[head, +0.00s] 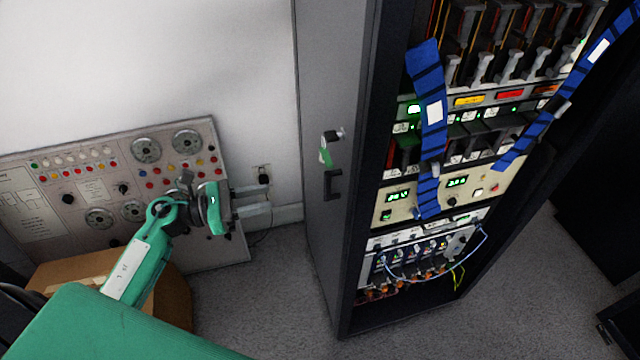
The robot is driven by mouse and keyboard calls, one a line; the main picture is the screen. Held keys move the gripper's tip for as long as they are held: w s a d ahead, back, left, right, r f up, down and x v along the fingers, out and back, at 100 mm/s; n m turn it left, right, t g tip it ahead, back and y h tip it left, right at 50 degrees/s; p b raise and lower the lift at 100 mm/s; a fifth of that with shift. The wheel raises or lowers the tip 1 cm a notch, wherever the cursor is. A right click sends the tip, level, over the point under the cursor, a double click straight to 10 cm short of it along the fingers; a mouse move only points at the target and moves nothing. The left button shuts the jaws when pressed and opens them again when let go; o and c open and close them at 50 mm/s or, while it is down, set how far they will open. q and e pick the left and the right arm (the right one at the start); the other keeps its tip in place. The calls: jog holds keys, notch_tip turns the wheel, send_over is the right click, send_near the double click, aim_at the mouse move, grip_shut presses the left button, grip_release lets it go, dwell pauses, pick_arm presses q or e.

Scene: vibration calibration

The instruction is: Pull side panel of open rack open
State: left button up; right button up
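The open rack (440,190) stands right of centre, tall and dark, with its front showing several lit modules. Its grey side panel (330,90) faces left and looks flush with the rack frame. A black handle (332,184) sits on the panel, below a lock with a key and green tag (326,150). My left gripper (271,202) points right toward the panel, left of the handle and apart from it. Its two grey fingers are spread with a gap between them and nothing in it. My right gripper is not in the picture.
A control board (100,180) with dials and coloured buttons leans at the wall behind my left arm. A cardboard box (175,300) stands below it. A wall socket with a plug (262,176) is behind the gripper. Grey carpet (275,300) is clear left of the rack.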

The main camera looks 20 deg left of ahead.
pick_arm(q)
jog(key=p+x, duration=0.5)
jog(key=x, duration=0.8)
jog(key=shift+w+d, duration=0.1)
jog(key=shift+w, duration=0.05)
grip_shut()
